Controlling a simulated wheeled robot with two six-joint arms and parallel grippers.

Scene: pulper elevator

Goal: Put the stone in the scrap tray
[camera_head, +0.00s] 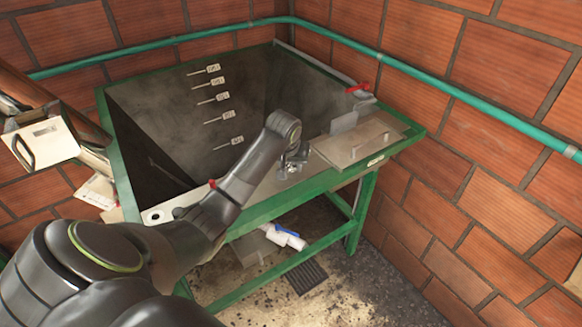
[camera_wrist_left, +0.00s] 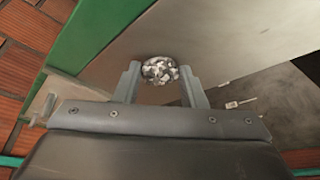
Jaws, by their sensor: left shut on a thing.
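The stone (camera_wrist_left: 160,70) is a speckled grey and white lump in the left wrist view. It sits between the two fingers of my left gripper (camera_wrist_left: 160,78), which is shut on it. In the head view my left gripper (camera_head: 291,166) is over the front rim of the green-framed hopper, left of a flat beige plate (camera_head: 352,146). The stone is too small to make out clearly there. I cannot tell whether this plate is the scrap tray. My right gripper is not in view.
The green-framed hopper (camera_head: 125,143) has a deep, dark inside with several labelled marks (camera_head: 221,98) on its back wall. A red-handled part (camera_head: 358,88) and a grey upright plate (camera_head: 344,123) stand at its right. A green pipe (camera_head: 480,105) runs along the brick walls.

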